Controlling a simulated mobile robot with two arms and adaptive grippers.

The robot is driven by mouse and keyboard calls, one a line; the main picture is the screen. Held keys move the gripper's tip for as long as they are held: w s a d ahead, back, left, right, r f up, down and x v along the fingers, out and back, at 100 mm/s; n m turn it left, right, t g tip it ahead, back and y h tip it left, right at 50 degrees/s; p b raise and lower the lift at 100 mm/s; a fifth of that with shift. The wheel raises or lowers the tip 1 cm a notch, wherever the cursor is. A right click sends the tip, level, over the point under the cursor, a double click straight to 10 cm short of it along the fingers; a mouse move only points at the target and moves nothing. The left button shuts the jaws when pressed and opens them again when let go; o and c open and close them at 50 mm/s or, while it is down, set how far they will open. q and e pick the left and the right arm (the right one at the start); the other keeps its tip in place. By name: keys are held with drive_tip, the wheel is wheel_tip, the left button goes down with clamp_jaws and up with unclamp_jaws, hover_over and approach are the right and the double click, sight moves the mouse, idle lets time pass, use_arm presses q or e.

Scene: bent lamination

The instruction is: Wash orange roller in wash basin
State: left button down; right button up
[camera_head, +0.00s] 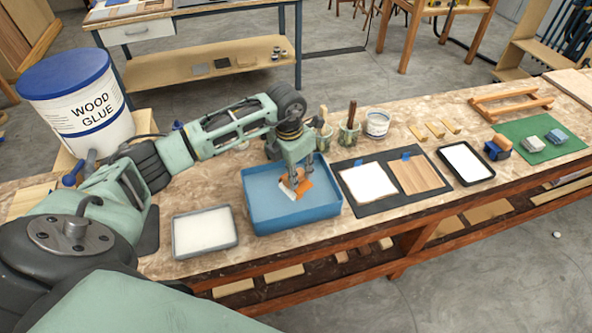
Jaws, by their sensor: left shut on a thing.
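The blue wash basin (256,222) stands on the workbench near its front edge, at the middle of the camera_head view. The orange roller (304,187), with pale patches on it, is inside the basin. My left gripper (297,172) reaches down over the basin from above and is shut on the roller. The gripper's fingers hide part of the roller. How deep it sits in the basin is hard to tell. My right gripper is not in view.
A white-filled tray (176,246) stands left of the basin. A black mat (380,209) with a white sheet and a wood panel lies to its right. Brush jars (346,138) stand behind. A black tray (443,167), a blue-and-orange tool (498,147) and a green mat (562,149) lie farther right.

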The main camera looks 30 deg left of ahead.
sight(286, 176)
use_arm(q)
drive_tip(key=shift+w+d+b, duration=0.6)
drive_tip(key=shift+w+d, duration=0.4)
drive_tip(key=shift+w, duration=0.2)
drive_tip(key=shift+s+a, duration=0.1)
drive_tip(key=shift+s+a, duration=0.7)
drive_tip(key=shift+s, duration=0.05)
drive_tip(key=shift+s+a+p, duration=0.35)
drive_tip(key=shift+s+a, duration=0.85)
drive_tip(key=shift+s, duration=0.3)
